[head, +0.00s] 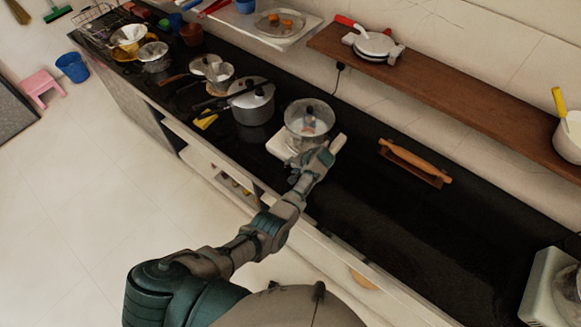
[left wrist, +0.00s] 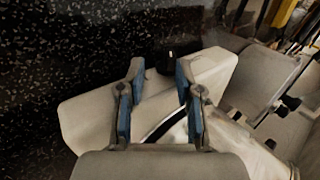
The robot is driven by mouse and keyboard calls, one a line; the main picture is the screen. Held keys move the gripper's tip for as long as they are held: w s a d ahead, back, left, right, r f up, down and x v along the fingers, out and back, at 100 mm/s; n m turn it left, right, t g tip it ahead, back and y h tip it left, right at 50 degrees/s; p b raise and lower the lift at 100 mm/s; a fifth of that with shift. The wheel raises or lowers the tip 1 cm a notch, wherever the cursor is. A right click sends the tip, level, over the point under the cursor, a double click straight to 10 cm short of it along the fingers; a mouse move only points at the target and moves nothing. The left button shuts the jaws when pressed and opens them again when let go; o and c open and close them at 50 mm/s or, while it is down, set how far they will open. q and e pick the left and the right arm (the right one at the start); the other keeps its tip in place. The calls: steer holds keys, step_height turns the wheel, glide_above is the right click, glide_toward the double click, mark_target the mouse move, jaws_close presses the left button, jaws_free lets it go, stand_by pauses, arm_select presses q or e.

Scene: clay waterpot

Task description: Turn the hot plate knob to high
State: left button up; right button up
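The white hot plate (head: 281,148) sits on the black counter near its front edge, with a clear glass vessel (head: 309,118) on or just behind it. In the left wrist view the hot plate's pale body (left wrist: 90,115) lies beneath my fingers. A black knob (left wrist: 165,55) with a small white mark shows at its edge, just beyond and between my fingertips. My left gripper (head: 304,168) is over the hot plate's front; in the wrist view its blue-padded fingers (left wrist: 160,72) are apart with nothing between them. Contact with the knob cannot be told. My right gripper is not in view.
A pressure cooker (head: 252,104) and several pans stand left of the hot plate. A rolling pin (head: 415,160) on its board lies to the right. A wooden shelf (head: 450,97) runs along the wall above. The counter's right part is mostly clear.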

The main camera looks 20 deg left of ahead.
arm_select(q)
steer(key=shift+a+f, duration=0.15)
steer(key=shift+f, duration=0.2)
steer(key=shift+a+f, duration=0.15)
steer(key=shift+a, duration=0.1)
steer(key=a, duration=0.2)
steer(key=a+f, duration=0.1)
steer(key=shift+w+a+f, duration=0.1)
steer(key=shift+w, duration=0.15)
steer(key=shift+c, duration=0.9)
steer(key=c, duration=0.4)
steer(key=shift+d, duration=0.25)
steer(key=shift+c, duration=0.5)
steer(key=shift+w+d+r, duration=0.15)
steer(key=shift+d+r, duration=0.15)
steer(key=shift+d, duration=0.45)
steer(key=shift+a, duration=0.35)
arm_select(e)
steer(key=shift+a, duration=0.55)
